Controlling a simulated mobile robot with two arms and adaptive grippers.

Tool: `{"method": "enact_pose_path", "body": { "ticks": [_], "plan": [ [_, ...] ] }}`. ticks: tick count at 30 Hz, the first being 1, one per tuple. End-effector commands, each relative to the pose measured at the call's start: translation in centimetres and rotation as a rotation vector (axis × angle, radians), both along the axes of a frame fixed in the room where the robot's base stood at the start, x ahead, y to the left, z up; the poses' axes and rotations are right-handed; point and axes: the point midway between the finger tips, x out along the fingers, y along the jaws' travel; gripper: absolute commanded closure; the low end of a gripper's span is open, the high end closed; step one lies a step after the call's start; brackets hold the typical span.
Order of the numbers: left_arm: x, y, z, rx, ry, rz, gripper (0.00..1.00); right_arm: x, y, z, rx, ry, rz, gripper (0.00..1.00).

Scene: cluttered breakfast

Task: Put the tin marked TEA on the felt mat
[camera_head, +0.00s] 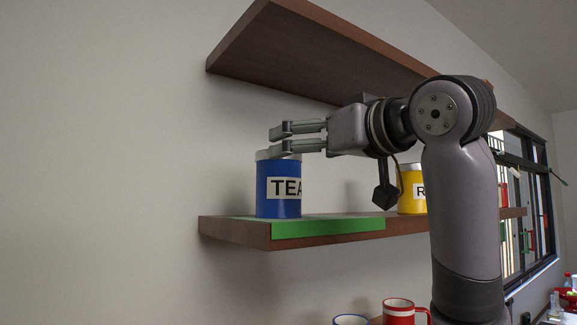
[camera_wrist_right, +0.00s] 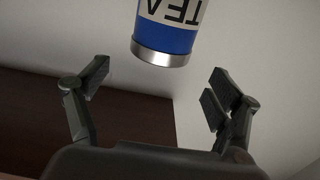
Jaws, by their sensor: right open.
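The blue tin marked TEA (camera_head: 278,198) stands upright at the left part of the green felt mat (camera_head: 330,227) on the lower shelf; its base appears to rest on the mat. My right gripper (camera_head: 276,140) is at the height of the tin's silver lid, with its fingers pointing left over or beside the top; the exact depth is hard to tell. In the right wrist view the tin (camera_wrist_right: 172,38) appears upside down, beyond and between the spread fingertips (camera_wrist_right: 160,85), with nothing held. My left gripper is not in view.
A yellow tin (camera_head: 411,190) stands to the right on the lower shelf (camera_head: 225,228), partly hidden by my arm. An upper shelf (camera_head: 300,50) hangs above my gripper. A red mug (camera_head: 398,311) and a blue-rimmed mug (camera_head: 350,320) are below. The mat right of the TEA tin is clear.

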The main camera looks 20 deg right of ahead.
Motion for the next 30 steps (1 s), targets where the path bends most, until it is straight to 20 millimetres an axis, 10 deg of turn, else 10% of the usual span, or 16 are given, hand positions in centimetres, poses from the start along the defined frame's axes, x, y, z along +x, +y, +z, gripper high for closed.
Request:
{"method": "enact_pose_path", "body": {
  "ticks": [9,30],
  "plan": [
    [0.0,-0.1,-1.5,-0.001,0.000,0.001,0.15,-3.6,-1.3,-0.1,0.000,0.000,-0.001,0.15],
    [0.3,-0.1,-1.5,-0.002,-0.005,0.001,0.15,-3.7,-1.4,0.0,0.000,0.000,-0.001,0.15]
  ]
}}
